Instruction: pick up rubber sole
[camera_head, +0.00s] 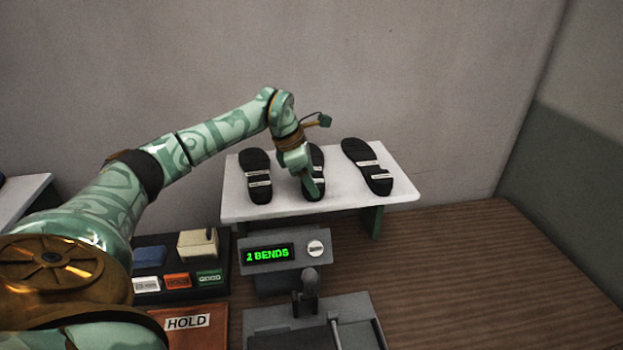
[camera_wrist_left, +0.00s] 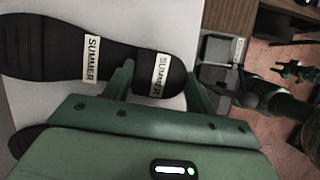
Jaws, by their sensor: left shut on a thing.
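Three black rubber soles lie on a raised white shelf in the head view: a left sole (camera_head: 255,172), a middle sole (camera_head: 316,155) and a right sole (camera_head: 367,166). My left gripper (camera_head: 314,188) points down at the middle sole and hides part of it. In the left wrist view, the gripper's two green fingers (camera_wrist_left: 155,80) are shut on this sole (camera_wrist_left: 55,45), one on each side near its end. The sole bears two white labels reading "SUMMER". It appears to lie flat on the shelf.
The white shelf (camera_head: 235,205) stands on green legs at the back of the wooden table (camera_head: 480,260). In front is a grey machine (camera_head: 310,320) with a display reading "2 BENDS" (camera_head: 270,254). A dark tray of blocks (camera_head: 221,284) and a brown "HOLD" mat (camera_head: 205,338) lie left.

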